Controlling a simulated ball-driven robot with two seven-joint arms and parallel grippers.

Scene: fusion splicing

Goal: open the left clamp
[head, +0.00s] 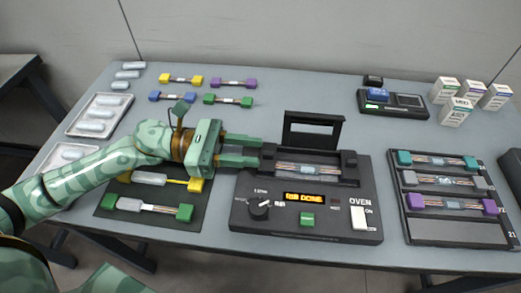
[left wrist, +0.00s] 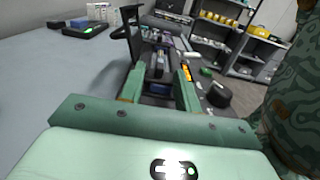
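The black splicing machine (head: 240,222) stands at the middle of the table with its lid (head: 313,118) raised. A fibre piece (head: 308,169) lies across its top slot. The left clamp (head: 268,150) is a small black block at the slot's left end; the right clamp (head: 349,158) is at the other end. My left gripper (head: 262,151) reaches in from the left, its fingertips by the left clamp. Its fingers are apart in the left wrist view (left wrist: 160,75), with dark machine parts between and beyond them. I cannot tell whether they touch the clamp. My right gripper is not in view.
The display (head: 304,198) reads something like "RIB DONE". A dark mat (head: 110,200) with green- and yellow-ended pieces lies under my left arm. A rack (head: 440,232) stands at the right. A black device (head: 365,104) and white boxes (head: 456,112) stand at the back right.

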